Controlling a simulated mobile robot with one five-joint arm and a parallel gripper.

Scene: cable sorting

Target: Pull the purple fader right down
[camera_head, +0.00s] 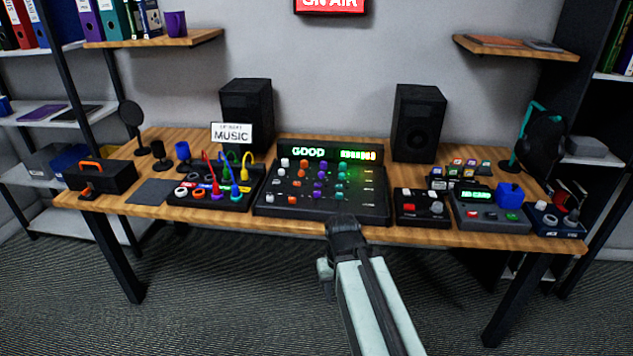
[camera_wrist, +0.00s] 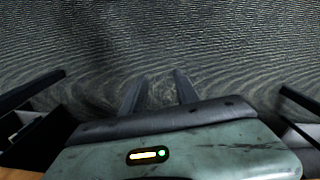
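The mixing console (camera_head: 265,208) stands at the middle of the desk, with white, orange, purple and green controls in columns. The purple controls form one column, with a lower purple cap (camera_head: 318,195) toward the front and others above it. I cannot tell which is the fader, or its slot. My gripper (camera_head: 345,222) is at the console's front edge, right of the purple column, and appears apart from the purple caps. In the wrist view its two fingers (camera_wrist: 159,90) are apart with nothing between them, over the carpet.
The console display (camera_head: 308,152) reads "GOOD" beside green-lit characters. A cable box (camera_head: 215,200) with colored plugs stands left. A small red-and-white button box (camera_head: 421,208) and a grey unit (camera_head: 485,215) stand right. Two black speakers (camera_head: 418,125) stand behind. Carpet in front is clear.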

